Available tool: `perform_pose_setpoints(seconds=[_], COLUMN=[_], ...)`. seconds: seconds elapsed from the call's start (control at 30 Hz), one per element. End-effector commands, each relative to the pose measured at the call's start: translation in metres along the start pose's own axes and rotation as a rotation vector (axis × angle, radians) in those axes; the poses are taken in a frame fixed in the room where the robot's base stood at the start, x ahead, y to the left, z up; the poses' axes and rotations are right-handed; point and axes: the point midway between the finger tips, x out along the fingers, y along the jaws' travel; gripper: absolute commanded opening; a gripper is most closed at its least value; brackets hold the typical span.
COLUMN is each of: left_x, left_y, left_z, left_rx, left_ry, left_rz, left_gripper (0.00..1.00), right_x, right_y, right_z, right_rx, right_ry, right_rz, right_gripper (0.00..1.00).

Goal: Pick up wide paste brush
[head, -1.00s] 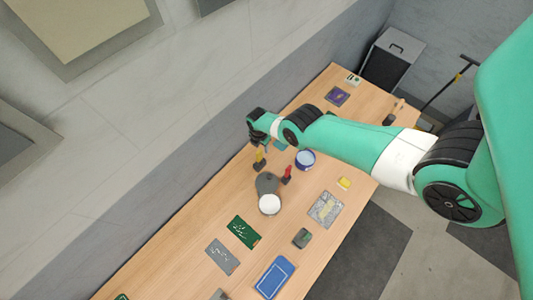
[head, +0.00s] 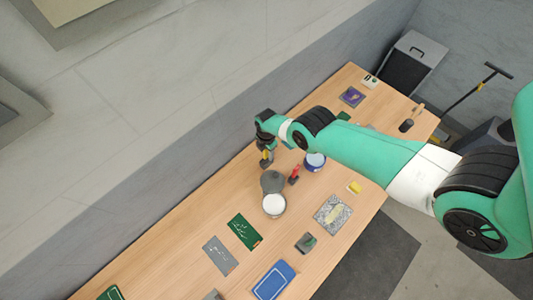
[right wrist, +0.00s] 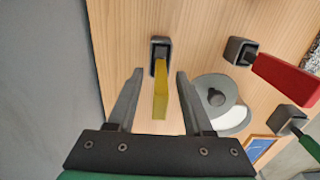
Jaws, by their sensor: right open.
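A tool with a flat yellow handle (right wrist: 160,92) stands in a small dark square holder (right wrist: 160,50) in the right wrist view. Its lower end is hidden in the holder, so I cannot tell for sure that it is the wide paste brush. It also shows in the head view (head: 266,160), below my right gripper (head: 265,146). In the right wrist view my right gripper (right wrist: 159,78) is open, with one finger on each side of the yellow handle. Gaps show on both sides. My left gripper is not in view.
A red-handled tool (right wrist: 285,78) and a green-handled tool (right wrist: 304,138) stand in similar holders. A grey round-topped object with a white disc (head: 274,205) stands close by. Cards and a blue tray (head: 273,281) lie along the wooden table. A wall borders its left side.

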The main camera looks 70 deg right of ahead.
Motion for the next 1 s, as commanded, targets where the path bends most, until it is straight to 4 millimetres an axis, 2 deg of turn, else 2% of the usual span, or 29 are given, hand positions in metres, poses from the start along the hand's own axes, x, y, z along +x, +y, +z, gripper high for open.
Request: perform_pose_setpoints(seconds=[0.03,0.3,0.77,1.0], left_x=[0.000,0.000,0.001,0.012], left_y=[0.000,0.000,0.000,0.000], left_z=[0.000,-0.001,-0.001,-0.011], left_rx=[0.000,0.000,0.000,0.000], left_ry=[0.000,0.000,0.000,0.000], left_rz=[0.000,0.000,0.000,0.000], left_gripper=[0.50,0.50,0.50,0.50], right_x=[-0.001,-0.001,-0.001,-0.017], right_y=[0.000,0.000,0.000,0.000], right_z=[0.000,0.000,0.000,0.000], right_rx=[0.000,0.000,0.000,-0.001], right_ry=[0.000,0.000,0.000,0.000], right_rz=[0.000,0.000,0.000,0.001], right_gripper=[0.48,0.00,0.00,0.00])
